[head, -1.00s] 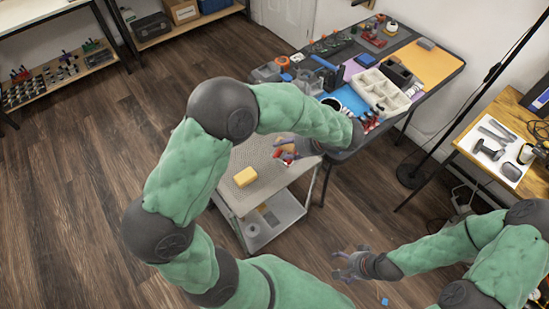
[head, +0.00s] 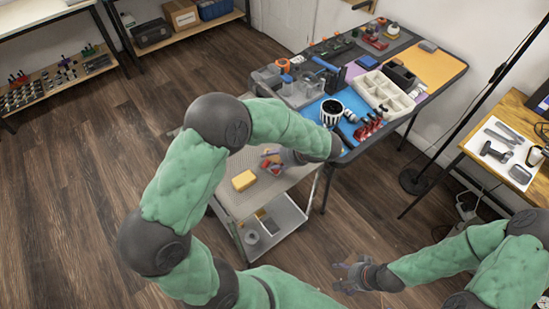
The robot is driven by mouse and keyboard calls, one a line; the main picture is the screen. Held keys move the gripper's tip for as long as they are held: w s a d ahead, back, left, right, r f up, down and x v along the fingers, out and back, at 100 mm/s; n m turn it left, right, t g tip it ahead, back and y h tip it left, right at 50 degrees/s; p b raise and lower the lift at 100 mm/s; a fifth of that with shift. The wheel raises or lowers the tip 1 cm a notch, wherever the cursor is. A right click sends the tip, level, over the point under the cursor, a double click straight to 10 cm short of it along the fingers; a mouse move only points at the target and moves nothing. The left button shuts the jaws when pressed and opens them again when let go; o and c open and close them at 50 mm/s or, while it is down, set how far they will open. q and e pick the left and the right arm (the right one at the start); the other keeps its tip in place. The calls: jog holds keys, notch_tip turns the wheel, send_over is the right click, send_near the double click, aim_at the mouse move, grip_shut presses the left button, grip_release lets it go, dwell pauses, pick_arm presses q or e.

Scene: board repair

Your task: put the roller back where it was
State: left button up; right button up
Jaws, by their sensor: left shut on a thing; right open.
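I cannot tell whether that thing touches the cart top. My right gripper (head: 349,277) is open and empty above the floor, at the bottom right of the cart.
A side table (head: 476,147) stands right. The cart's lower shelf holds a grey ring (head: 252,237).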

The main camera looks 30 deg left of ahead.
pick_arm(q)
jog(key=shift+s+d+f, duration=0.1)
jog(key=shift+s+f, duration=0.05)
jog(key=shift+f, duration=0.5)
jog(key=c, duration=0.3)
jog(key=o, duration=1.3)
jog(key=shift+f, duration=0.1)
jog(key=shift+r, duration=0.25)
